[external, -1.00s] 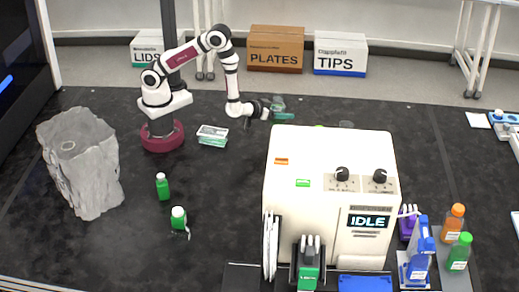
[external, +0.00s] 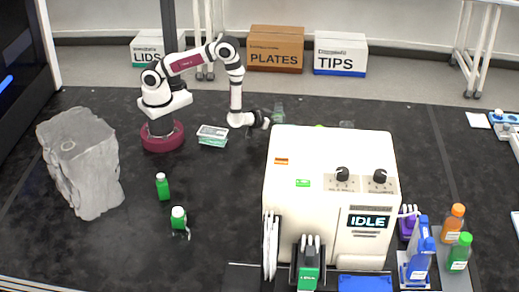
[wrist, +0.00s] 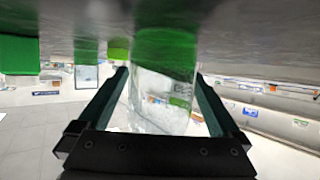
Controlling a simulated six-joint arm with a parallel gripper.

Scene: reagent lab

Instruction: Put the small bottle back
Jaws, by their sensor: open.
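A clear bottle with green at its base (external: 278,112) stands on the dark bench behind the white machine. In the wrist view, which is upside down, the clear bottle (wrist: 165,85) appears between the two teal fingers, with its green part against the bench. My gripper (external: 267,121) is low and level at the bottle's left in the external view. In the wrist view my gripper (wrist: 160,77) is open, its fingers on either side of the bottle; contact cannot be told. Two small green bottles with white caps, one (external: 163,187) and another (external: 179,219), stand at front left.
The white machine (external: 330,200) reading IDLE stands close in front and right. A small lidded box (external: 212,136) sits left of my gripper. A grey rock-like block (external: 82,165) is at the left. Blue, orange and green bottles stand at right. The bench centre is clear.

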